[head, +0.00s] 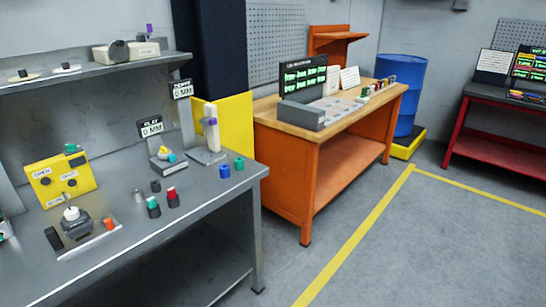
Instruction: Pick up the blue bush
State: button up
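The blue bush (224,171) is a small short cylinder standing upright near the right end of the grey metal workbench (205,192). A similar green bush (239,163) stands just to its right, a little farther back. The blue bush is in plain sight with nothing on it. My gripper is not in the head view.
Small red-topped (172,197) and green-topped (153,207) parts stand nearer. A yellow control box (60,180) is farther left. An orange bench (315,170) stands behind; the right floor is clear.

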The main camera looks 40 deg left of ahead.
aim_at(224, 173)
jog(key=u, duration=0.25)
jog(key=i, duration=1.6)
jog(key=u, duration=1.1)
jog(key=i, duration=1.05)
jog(key=u, duration=1.6)
jog(key=i, duration=0.8)
jog(key=u, duration=0.55)
